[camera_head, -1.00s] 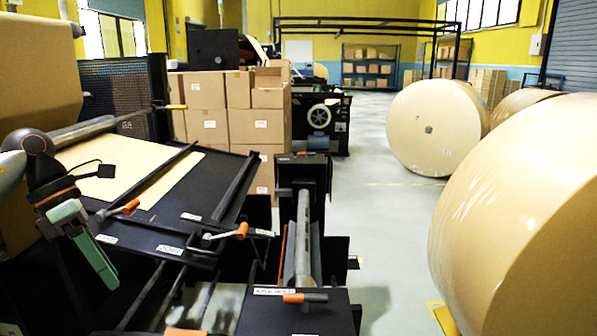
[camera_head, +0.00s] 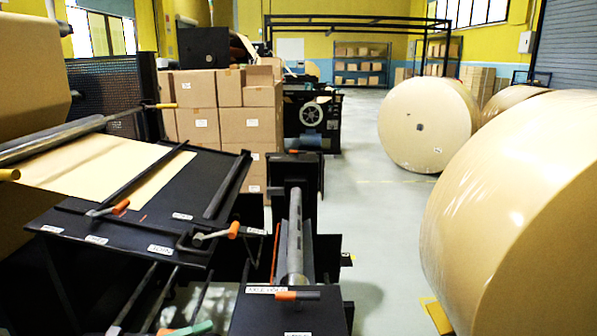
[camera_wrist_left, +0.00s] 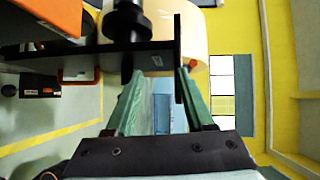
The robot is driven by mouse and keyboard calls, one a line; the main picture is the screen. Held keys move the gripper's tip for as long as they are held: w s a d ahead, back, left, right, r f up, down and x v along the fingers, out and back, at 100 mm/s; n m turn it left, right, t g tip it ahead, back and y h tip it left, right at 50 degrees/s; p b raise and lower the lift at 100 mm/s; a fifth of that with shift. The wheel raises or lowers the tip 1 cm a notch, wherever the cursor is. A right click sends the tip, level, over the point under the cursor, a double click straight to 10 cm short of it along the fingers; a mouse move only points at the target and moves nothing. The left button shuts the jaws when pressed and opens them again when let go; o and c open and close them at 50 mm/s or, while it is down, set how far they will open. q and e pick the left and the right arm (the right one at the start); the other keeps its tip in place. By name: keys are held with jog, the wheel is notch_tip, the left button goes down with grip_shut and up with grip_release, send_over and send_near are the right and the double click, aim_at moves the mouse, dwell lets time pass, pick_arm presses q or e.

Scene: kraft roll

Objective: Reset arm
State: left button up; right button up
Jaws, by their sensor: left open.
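My left gripper (camera_wrist_left: 161,76) shows in the left wrist view with its two green fingers apart and nothing between them. In the head view only a green piece of it (camera_head: 192,328) shows at the bottom edge, below the machine's front bars. The rest of my left arm is out of the head view. My right gripper is in neither view.
A black machine table (camera_head: 120,218) with a kraft sheet (camera_head: 105,172) and orange-tipped levers stands at left. A metal shaft (camera_head: 295,240) lies in a black stand at centre. Large kraft rolls (camera_head: 515,215) stand at right. Stacked cartons (camera_head: 205,122) are behind. Floor between is clear.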

pick_arm(q)
jog(key=s+a+f+n+g+y, duration=0.1)
jog(key=s+a+f+n+y, duration=0.6)
jog(key=s+f+n, duration=0.4)
jog(key=s+a+f+n+g+y, duration=0.1)
jog(key=s+a+f+n+y, duration=0.55)
jog(key=s+f, duration=0.4)
jog(key=w+d+f+n+t+h, duration=0.1)
jog(key=d+f+n+h, duration=0.15)
jog(key=d+n, duration=1.1)
notch_tip(320, 180, up, 9)
jog(key=s+d+m+p, duration=0.1)
jog(key=m+p, duration=0.3)
jog(key=p, duration=0.6)
jog(key=shift+d+t+y, duration=0.3)
jog(key=shift+d, duration=0.05)
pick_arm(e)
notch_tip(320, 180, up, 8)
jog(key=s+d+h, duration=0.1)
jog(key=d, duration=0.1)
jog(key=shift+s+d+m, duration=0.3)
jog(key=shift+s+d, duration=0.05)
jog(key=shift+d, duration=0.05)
